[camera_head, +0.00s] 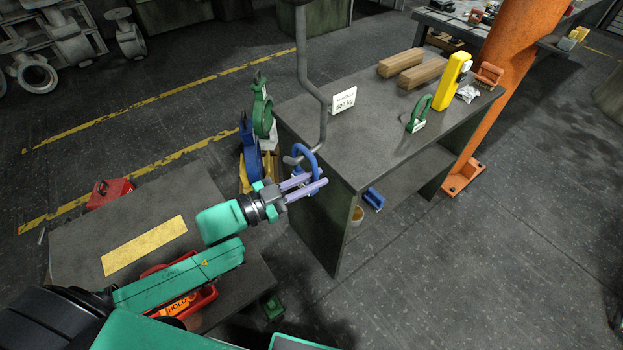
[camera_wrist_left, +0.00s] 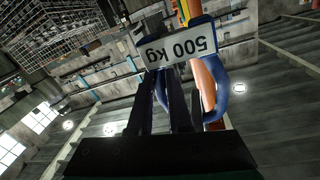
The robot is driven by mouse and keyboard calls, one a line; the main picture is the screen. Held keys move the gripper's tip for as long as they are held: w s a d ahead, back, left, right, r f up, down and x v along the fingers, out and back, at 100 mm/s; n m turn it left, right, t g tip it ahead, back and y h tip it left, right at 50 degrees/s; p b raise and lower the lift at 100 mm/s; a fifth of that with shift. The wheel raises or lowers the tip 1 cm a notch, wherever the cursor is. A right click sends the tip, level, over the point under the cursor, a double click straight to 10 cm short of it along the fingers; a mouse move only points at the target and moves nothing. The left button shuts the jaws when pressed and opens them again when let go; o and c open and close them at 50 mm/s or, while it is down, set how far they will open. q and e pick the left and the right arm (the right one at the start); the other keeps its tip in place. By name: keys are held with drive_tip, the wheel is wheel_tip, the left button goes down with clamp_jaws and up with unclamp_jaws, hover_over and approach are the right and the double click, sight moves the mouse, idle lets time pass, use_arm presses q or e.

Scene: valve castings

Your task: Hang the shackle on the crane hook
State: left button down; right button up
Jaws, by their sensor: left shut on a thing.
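My left gripper (camera_head: 308,187) is shut on a blue shackle (camera_head: 306,158), holding it in the air off the near left corner of the grey workbench. In the left wrist view the blue shackle (camera_wrist_left: 221,95) carries a white "500 kg" tag (camera_wrist_left: 179,49). The grey crane hook (camera_head: 322,128) hangs as a bent rod from above, and its lower curve overlaps the shackle loop in the head view. I cannot tell whether the hook passes through the loop or lies in front of or behind it. My right gripper is out of view.
The workbench (camera_head: 299,112) holds a "500 kg" sign (camera_head: 344,100), a green shackle (camera_head: 418,114), wooden blocks (camera_head: 422,73) and a yellow device (camera_head: 449,81). An orange column (camera_head: 503,75) stands behind it. Green and blue lifting parts (camera_head: 262,112) stand left of the hook. Floor is clear at right.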

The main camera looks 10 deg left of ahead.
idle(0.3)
use_arm(q)
drive_tip(key=c, duration=0.8)
unclamp_jaws()
drive_tip(key=shift+o, duration=0.2)
drive_tip(key=shift+s+a+f, duration=0.1)
drive_tip(key=shift+s+a, duration=0.25)
drive_tip(key=p+v, duration=0.1)
drive_tip(key=v, duration=1.2)
drive_tip(key=shift+s+a+r, duration=0.2)
drive_tip(key=shift+a, duration=0.05)
